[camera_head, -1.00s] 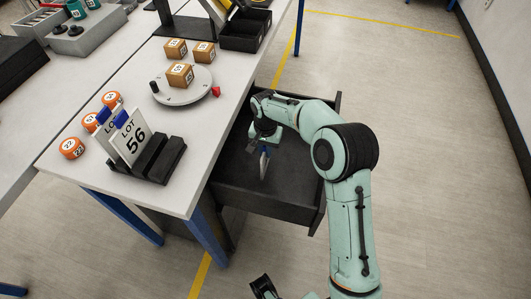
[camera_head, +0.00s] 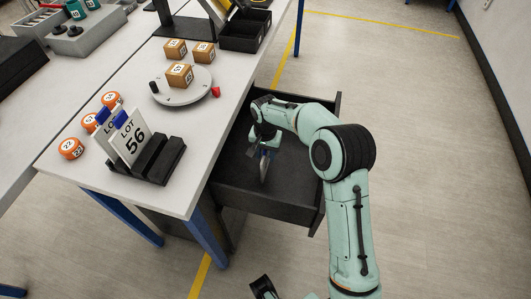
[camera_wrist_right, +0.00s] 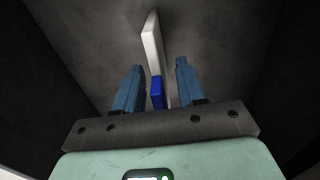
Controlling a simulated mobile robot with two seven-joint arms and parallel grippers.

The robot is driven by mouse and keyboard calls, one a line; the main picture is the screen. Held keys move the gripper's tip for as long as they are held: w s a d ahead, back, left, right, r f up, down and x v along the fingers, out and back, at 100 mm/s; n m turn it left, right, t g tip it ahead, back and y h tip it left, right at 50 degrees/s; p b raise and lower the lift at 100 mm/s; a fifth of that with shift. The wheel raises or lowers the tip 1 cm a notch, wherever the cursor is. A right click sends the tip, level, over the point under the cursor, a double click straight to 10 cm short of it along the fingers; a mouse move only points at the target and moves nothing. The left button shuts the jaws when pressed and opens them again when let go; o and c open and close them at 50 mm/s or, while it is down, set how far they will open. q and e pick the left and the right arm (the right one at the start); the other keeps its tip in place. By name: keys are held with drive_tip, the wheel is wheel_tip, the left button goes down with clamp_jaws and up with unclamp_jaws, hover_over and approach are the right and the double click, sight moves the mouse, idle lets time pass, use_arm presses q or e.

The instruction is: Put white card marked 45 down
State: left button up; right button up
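The white card (camera_wrist_right: 152,48) with a blue tab (camera_wrist_right: 156,92) shows nearly edge-on in the wrist view; its number cannot be read. In the head view the card (camera_head: 264,168) is inside the open black drawer (camera_head: 295,180), below my right gripper (camera_head: 266,148). My right gripper (camera_wrist_right: 160,85) is open, with its blue fingers either side of the tab and a gap on both sides. The card looks upright; whether it touches the drawer floor is hard to tell. A dark part at the bottom edge of the head view may be my left gripper (camera_head: 263,287); its fingers are unclear.
On the white table (camera_head: 75,165), a black rack (camera_head: 160,160) holds a card marked 56 (camera_head: 130,138) and another behind it. Several orange numbered pieces (camera_head: 70,148) and a round turntable (camera_head: 180,92) with a wooden block (camera_head: 180,75) are there too. The drawer walls surround my right gripper closely.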

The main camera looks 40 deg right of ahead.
wheel_tip(320, 180, up, 12)
drive_tip(key=shift+r+p, duration=0.1)
drive_tip(key=shift+p, duration=0.7)
